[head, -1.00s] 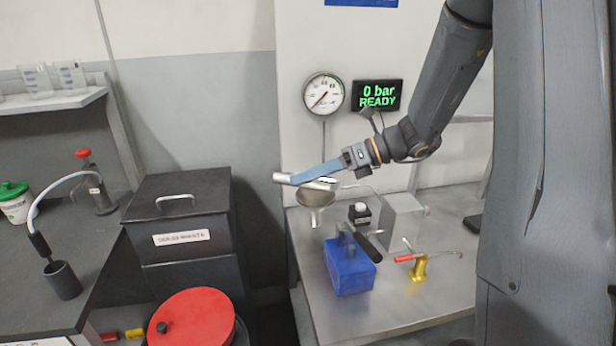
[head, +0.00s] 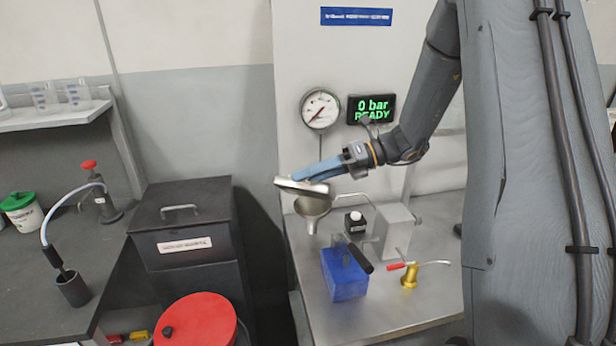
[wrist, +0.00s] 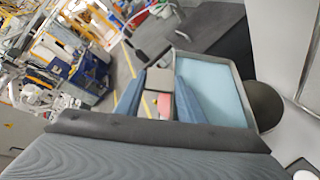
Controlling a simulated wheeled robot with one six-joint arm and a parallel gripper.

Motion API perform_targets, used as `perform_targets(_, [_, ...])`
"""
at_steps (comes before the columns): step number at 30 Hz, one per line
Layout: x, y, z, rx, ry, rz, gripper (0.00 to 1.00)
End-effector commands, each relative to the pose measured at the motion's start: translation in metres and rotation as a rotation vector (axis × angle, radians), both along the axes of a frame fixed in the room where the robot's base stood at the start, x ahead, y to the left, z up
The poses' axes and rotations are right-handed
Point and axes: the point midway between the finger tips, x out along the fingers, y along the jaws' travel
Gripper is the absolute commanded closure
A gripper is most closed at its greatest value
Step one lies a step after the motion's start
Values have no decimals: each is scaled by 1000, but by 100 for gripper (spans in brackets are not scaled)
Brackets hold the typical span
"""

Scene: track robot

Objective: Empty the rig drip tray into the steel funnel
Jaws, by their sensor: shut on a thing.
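The drip tray (head: 303,188) is a shallow metal tray, held in the air just above the steel funnel in the head view. Its grey rim and pale blue inside (wrist: 212,92) show in the wrist view; the blue looks like liquid. My gripper (head: 322,170) has blue fingers and is shut on the tray's edge; the fingers also show in the wrist view (wrist: 160,98). The steel funnel (head: 312,207) stands upright below the tray, its mouth partly hidden by it. I see no stream falling from the tray.
A blue block (head: 344,276) with a black handle, a small black-and-white bottle (head: 354,222), a grey box (head: 393,232) and a brass fitting (head: 409,276) stand on the steel bench (head: 390,318). A pressure gauge (head: 320,108) hangs behind. A black lidded bin (head: 182,222) is left.

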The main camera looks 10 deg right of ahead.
Motion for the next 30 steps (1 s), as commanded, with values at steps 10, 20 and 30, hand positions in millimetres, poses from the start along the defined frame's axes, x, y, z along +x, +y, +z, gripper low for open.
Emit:
perform_targets(10, [11, -7, 13, 67, 116, 1, 97])
perform_targets(20, [21, -12, 15, 114, 198, 1, 97])
perform_targets(30, [22, -13, 15, 121, 209, 1, 97])
